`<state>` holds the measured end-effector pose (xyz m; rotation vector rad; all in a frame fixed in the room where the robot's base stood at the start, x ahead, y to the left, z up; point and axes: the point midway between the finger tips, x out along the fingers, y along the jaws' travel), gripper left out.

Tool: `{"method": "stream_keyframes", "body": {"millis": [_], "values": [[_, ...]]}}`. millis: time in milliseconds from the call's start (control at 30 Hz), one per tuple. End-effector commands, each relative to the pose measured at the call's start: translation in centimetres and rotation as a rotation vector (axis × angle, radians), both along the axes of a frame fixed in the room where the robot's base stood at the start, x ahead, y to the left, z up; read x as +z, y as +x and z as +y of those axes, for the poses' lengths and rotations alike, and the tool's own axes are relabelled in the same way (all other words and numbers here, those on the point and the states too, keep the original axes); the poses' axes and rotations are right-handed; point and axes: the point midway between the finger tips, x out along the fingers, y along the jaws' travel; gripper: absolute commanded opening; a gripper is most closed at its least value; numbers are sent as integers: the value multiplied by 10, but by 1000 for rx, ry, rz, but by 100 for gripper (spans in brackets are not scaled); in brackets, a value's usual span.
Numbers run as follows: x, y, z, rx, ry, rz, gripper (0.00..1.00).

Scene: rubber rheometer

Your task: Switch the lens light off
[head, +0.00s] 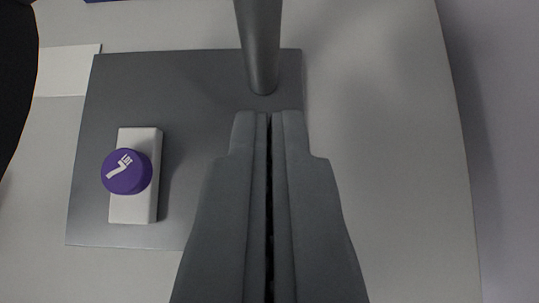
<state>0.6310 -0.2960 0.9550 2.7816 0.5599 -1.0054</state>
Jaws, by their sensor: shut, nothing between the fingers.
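A round purple button (127,171) with a white arm-and-hand symbol sits on a white rectangular block (133,209). The block is fixed on a dark grey square plate (190,105). My gripper (269,115) is shut and empty, with its fingertips over the right part of the plate, to the right of the button and apart from it. No lens or light is in view, and I cannot tell whether the purple button belongs to it.
A grey cylindrical post (259,50) rises from the plate just beyond my fingertips. A light grey surface (400,150) lies clear to the right. A white flat piece (67,70) lies at the upper left, beside a black curved shape (14,75) at the left edge.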

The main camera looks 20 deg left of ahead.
Motion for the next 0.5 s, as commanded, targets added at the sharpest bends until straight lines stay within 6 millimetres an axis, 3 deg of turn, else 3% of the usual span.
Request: {"method": "stream_keyframes", "body": {"millis": [300, 500], "values": [[44, -30, -13, -1, -3, -2, 0], [61, -43, -18, 1, -1, 0, 0]]}}
